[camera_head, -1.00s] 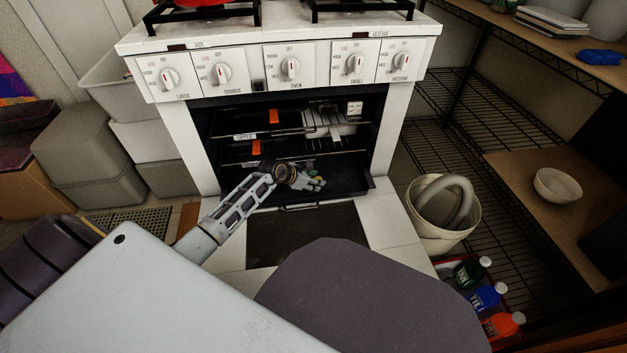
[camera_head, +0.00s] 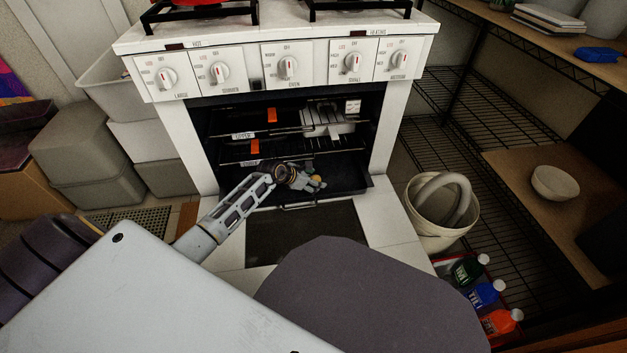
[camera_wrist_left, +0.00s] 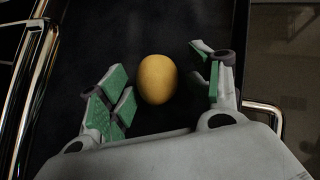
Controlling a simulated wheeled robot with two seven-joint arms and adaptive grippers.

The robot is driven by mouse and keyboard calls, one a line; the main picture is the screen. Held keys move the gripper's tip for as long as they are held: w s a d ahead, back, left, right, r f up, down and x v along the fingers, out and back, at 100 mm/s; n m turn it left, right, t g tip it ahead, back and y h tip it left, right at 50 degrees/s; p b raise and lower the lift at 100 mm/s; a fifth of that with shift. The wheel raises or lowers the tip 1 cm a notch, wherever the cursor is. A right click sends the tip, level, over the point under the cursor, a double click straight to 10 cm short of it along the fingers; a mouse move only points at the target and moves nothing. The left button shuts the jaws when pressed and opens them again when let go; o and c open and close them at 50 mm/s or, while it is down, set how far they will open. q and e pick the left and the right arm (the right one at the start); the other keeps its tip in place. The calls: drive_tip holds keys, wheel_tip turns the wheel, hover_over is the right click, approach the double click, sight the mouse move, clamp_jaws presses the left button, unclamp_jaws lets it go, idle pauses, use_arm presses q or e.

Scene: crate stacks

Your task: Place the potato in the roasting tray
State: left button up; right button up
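The potato (camera_wrist_left: 157,78) is a yellow-brown oval in the left wrist view, between the two fingers of my left gripper (camera_wrist_left: 160,85). The green-padded fingers are spread, with a clear gap on the right side and a narrow one on the left. The dark roasting tray (camera_head: 352,186) is low in the oven opening, and its dark floor (camera_wrist_left: 95,45) lies behind the potato in the wrist view. In the head view my left gripper (camera_head: 314,183) is over the tray. Whether the potato touches the tray floor is hard to tell. My right gripper is not in view.
The oven racks (camera_head: 290,130) with orange tags are above my left gripper. The stove's knob panel (camera_head: 285,66) is higher up.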

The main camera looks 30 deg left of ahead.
use_arm(q)
drive_tip(key=shift+s+a+f, duration=0.15)
drive_tip(key=shift+s+f, duration=0.1)
drive_tip(key=shift+f, duration=0.05)
drive_tip(key=shift+a+r, duration=0.1)
drive_tip(key=shift+r, duration=0.4)
drive_tip(key=p+v, duration=0.5)
drive_tip(key=v, duration=0.7)
drive_tip(key=shift+w+r, duration=0.25)
drive_tip(key=shift+r, duration=0.05)
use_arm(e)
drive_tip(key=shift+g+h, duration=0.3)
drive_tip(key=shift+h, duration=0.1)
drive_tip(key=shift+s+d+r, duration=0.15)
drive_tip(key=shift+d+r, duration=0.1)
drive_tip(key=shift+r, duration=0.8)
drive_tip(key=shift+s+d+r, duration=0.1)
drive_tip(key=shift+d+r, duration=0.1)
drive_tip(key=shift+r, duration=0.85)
